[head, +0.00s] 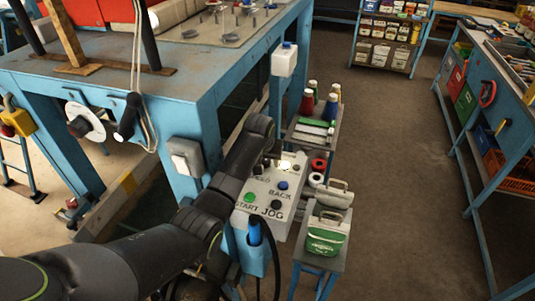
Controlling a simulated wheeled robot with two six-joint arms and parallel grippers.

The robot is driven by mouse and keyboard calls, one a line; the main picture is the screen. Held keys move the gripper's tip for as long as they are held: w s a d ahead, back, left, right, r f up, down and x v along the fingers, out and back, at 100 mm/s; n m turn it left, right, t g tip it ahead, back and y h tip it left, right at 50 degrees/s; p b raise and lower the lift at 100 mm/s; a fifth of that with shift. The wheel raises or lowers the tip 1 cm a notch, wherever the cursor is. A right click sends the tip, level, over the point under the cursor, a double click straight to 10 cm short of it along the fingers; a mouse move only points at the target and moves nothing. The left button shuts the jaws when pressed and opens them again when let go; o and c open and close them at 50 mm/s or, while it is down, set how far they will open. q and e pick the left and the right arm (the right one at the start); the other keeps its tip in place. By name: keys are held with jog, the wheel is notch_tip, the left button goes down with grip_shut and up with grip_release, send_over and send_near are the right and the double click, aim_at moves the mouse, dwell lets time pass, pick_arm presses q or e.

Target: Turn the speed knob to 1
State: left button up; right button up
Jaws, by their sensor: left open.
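The grey control box (258,208) is fixed at the front corner of the blue machine table. Its face has a green START button (250,197), a black JOG button (276,205) and a blue BACK button (283,185). My left arm reaches in from the lower left, and my left gripper (277,164) is at the top of the box face, open. The speed knob cannot be made out clearly; my wrist and gripper cover much of that upper part, and the small dark shapes there blend together. My right gripper is out of view.
The blue machine table (190,85) stands behind the box. A narrow stand with thread cones (307,102) is to the right, with a green-and-white bag (325,235) on a lower stand in front. A blue workbench (480,130) is at far right; the floor between is clear.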

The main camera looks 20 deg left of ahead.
pick_arm(q)
jog(key=shift+f, duration=0.1)
jog(key=shift+s, duration=0.1)
jog(key=shift+s+r, duration=0.1)
jog(key=shift+r, duration=0.1)
jog(key=c, duration=1)
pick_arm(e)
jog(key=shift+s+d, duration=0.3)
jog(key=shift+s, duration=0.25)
